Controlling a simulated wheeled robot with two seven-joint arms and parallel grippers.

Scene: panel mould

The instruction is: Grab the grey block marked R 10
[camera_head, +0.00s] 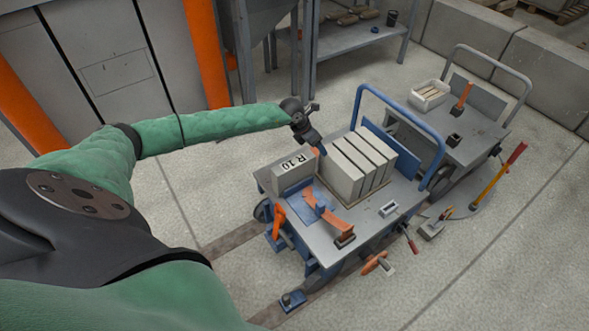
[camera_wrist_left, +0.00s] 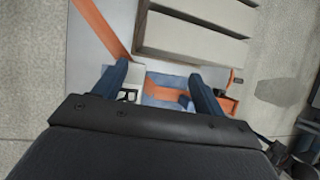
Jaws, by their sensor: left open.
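The grey block marked R 10 (camera_head: 293,170) sits on the near left corner of the blue-framed cart's grey top (camera_head: 378,223), its black lettering facing up. My left gripper (camera_head: 317,146) is above the cart, just beyond the block and close to the row of pale blocks (camera_head: 358,165). In the left wrist view, its two blue fingers (camera_wrist_left: 160,88) are apart with nothing held. A pale block with dark marks (camera_wrist_left: 134,76) shows beside the left finger, partly hidden by it; it looks like the R 10 block. My right gripper is out of view.
An orange clamp-like tool (camera_head: 328,216) lies on a blue plate beside the marked block. The blue push handle (camera_head: 400,118) rises behind the row. A second cart (camera_head: 470,125) stands behind at right. Loose tools lie on the floor at right.

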